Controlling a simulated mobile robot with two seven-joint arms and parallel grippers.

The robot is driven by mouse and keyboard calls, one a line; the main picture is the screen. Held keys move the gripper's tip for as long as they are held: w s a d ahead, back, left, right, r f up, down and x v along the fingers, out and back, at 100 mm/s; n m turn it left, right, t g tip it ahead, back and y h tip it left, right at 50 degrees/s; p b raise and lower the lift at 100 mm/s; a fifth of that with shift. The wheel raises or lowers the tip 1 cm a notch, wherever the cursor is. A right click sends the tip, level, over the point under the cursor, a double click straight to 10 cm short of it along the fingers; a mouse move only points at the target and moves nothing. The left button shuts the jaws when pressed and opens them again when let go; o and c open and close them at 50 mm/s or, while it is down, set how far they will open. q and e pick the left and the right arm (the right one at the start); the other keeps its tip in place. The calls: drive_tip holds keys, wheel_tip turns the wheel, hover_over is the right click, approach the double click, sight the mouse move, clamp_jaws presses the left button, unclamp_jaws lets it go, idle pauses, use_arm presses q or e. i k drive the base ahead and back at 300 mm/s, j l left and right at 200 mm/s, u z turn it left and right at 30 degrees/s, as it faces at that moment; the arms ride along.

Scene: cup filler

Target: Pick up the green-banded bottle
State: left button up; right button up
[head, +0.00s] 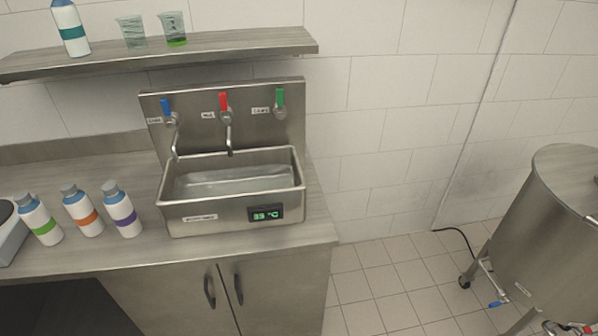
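The green-banded bottle (38,219) is white with a grey-blue cap and stands on the counter at the far left of the head view. It is the leftmost in a row of similar bottles. Neither of my grippers shows in the head view, so their state cannot be seen.
An orange-banded bottle (82,211) and a purple-banded bottle (122,209) stand to its right. A grey-white device (10,232) sits close on its left. A metal sink (233,192) is farther right. A shelf (240,43) above holds a teal-banded bottle (70,28) and two cups.

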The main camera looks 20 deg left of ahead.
sight(34, 213)
drive_tip(key=k+l+u, duration=0.1)
drive_tip(key=u, duration=1.95)
